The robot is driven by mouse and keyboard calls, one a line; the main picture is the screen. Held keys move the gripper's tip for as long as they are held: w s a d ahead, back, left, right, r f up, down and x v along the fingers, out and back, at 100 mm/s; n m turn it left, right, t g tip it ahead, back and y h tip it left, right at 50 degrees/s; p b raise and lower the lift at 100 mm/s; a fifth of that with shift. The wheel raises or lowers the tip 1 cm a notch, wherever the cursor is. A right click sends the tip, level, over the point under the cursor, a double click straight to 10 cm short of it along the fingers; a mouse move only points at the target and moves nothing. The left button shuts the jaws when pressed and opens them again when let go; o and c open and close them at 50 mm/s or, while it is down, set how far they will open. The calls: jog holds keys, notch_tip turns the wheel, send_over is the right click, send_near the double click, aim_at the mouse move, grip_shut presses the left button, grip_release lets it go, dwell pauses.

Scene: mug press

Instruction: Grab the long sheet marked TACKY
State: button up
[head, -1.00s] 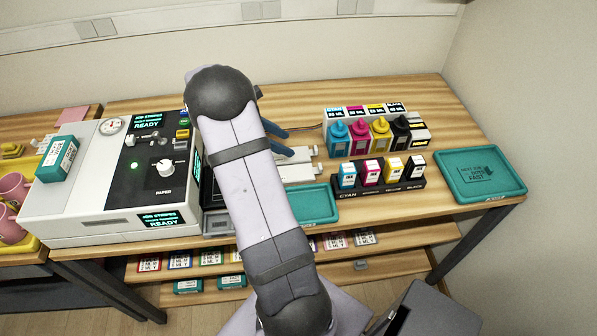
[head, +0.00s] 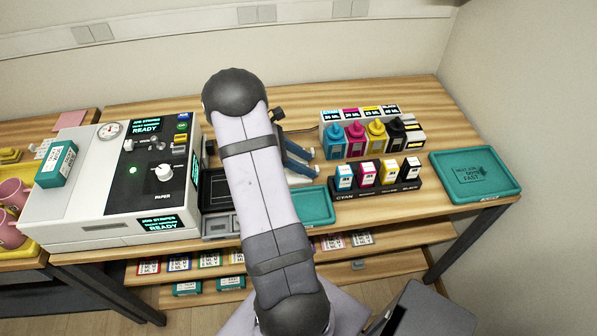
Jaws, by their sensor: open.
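I cannot read TACKY on any sheet in the head view, and no long sheet can be picked out for sure. My gripper (head: 313,163) shows as blue fingers at the right of my arm, over the middle of the bench. The fingers are apart, with nothing seen between them. They are just left of the ink bottles. A pale flat piece (head: 298,181) shows partly below the fingers; my arm hides much of that area.
The white press machine (head: 75,200) stands left. Ink bottles (head: 355,138) and a cartridge rack (head: 375,187) stand right of my gripper. A teal tray (head: 316,207) lies in front, another (head: 475,176) far right. Lower shelves hold small labelled packs (head: 209,258).

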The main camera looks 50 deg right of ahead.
jog(key=shift+x, duration=1.45)
grip_shut()
notch_tip(320, 180, up, 10)
jog(key=b, duration=0.1)
jog(key=shift+w+a+r, duration=0.1)
